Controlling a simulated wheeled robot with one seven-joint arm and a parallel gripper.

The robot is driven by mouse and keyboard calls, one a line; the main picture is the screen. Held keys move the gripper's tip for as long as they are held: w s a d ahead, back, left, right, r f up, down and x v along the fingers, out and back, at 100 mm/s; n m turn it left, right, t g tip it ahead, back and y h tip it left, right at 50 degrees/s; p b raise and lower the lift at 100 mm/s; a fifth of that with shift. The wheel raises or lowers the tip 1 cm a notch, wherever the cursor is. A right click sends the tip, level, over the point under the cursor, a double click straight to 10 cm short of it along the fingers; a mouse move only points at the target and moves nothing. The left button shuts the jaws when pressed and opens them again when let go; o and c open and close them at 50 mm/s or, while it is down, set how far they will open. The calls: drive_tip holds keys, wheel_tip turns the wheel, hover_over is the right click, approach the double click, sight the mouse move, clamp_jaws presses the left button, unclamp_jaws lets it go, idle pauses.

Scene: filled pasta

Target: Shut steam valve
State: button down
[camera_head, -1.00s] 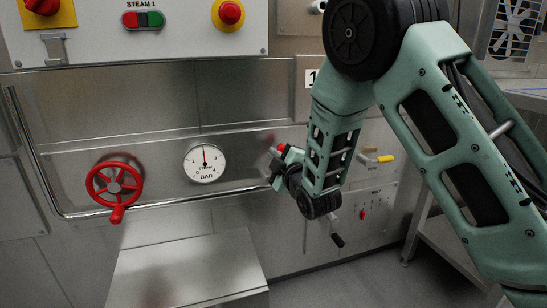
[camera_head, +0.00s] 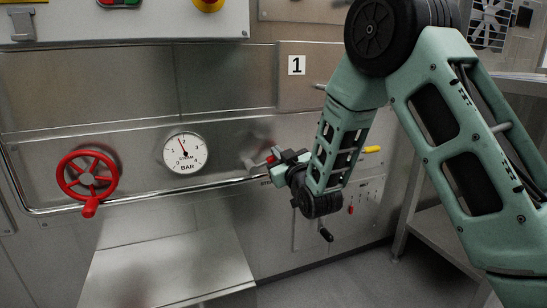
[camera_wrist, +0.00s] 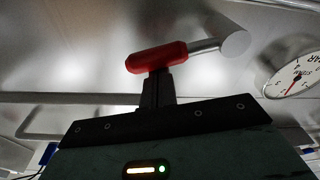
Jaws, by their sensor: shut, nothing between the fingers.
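A lever with a red grip (camera_wrist: 157,57) and a metal shaft ending in a round hub (camera_wrist: 235,44) is on the steel panel. In the head view its hub (camera_head: 250,165) is right of the steam gauge, and the lever points right, close to level. My gripper (camera_wrist: 156,84) is shut with nothing between its fingers. Its fingertips are against or right beside the red grip; exact contact is hard to tell. In the head view my gripper (camera_head: 279,160) is just right of the grip. The steam gauge (camera_head: 185,154) has its needle pointing up and slightly left.
A red handwheel (camera_head: 88,176) with a crank knob is left of the gauge. A rail (camera_head: 150,197) runs below the gauge. A steel shelf (camera_head: 165,268) juts out beneath. A yellow-tipped lever (camera_head: 372,149) and a black-handled one (camera_head: 326,235) are beyond my arm.

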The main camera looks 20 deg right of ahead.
drive_tip(key=f+m+b, duration=0.1)
drive_tip(key=d+f+m, duration=0.1)
drive_tip(key=shift+f+m+b, duration=0.15)
drive_tip(key=shift+m+b, duration=0.25)
drive_tip(key=shift+f, duration=0.15)
idle(0.3)
drive_tip(key=r+p, duration=0.2)
drive_tip(key=r, duration=0.1)
drive_tip(key=r+p, duration=0.1)
drive_tip(key=shift+w+r, duration=0.35)
drive_tip(key=shift+r, duration=0.05)
drive_tip(key=s+f+p, duration=0.2)
drive_tip(key=s, duration=0.8)
drive_tip(key=shift+w, duration=0.1)
